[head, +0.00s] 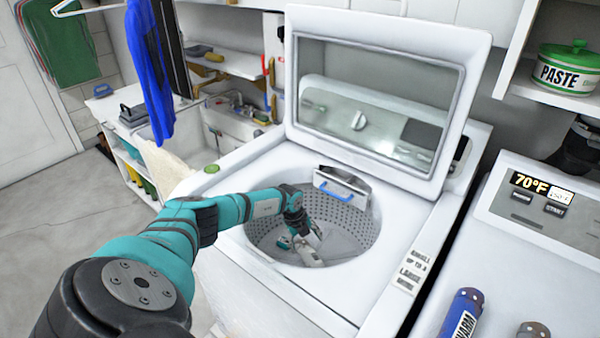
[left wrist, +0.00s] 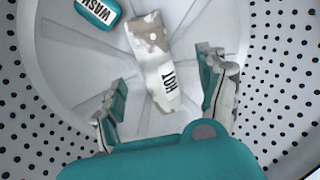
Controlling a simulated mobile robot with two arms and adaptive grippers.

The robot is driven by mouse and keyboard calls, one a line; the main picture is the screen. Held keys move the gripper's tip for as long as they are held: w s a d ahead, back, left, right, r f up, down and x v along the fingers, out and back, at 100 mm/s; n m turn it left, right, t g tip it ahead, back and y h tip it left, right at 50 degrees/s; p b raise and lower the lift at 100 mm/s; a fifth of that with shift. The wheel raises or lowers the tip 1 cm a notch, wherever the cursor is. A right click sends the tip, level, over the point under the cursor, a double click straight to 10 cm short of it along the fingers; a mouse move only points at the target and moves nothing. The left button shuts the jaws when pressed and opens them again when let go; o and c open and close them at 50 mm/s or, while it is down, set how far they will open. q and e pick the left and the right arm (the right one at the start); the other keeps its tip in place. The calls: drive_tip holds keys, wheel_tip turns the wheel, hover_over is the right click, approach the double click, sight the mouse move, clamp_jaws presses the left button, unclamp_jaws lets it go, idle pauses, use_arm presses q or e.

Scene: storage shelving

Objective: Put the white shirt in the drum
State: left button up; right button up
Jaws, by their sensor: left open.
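My left gripper (head: 303,236) is down inside the washer drum (head: 352,222), whose lid is up. In the left wrist view, the left gripper (left wrist: 163,75) is open, with its fingers apart. A whitish, patchy piece marked HOT (left wrist: 158,68) lies on the drum floor between and beyond the fingers, not gripped. A teal piece marked WASH (left wrist: 98,12) lies at the upper left of that view. I see no piece that is clearly a white shirt. A cream cloth (head: 166,168) hangs by the sink, and I cannot tell whether it is a shirt. My right gripper is not in view.
The raised lid (head: 460,95) stands behind the drum. A blue-handled metal part (head: 342,187) sits at the drum's back rim. A blue WARM cylinder (head: 462,318) rests on the right machine (head: 555,270).

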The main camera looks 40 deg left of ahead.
use_arm(q)
drive_tip(key=v, duration=0.9)
drive_tip(key=shift+r, duration=0.25)
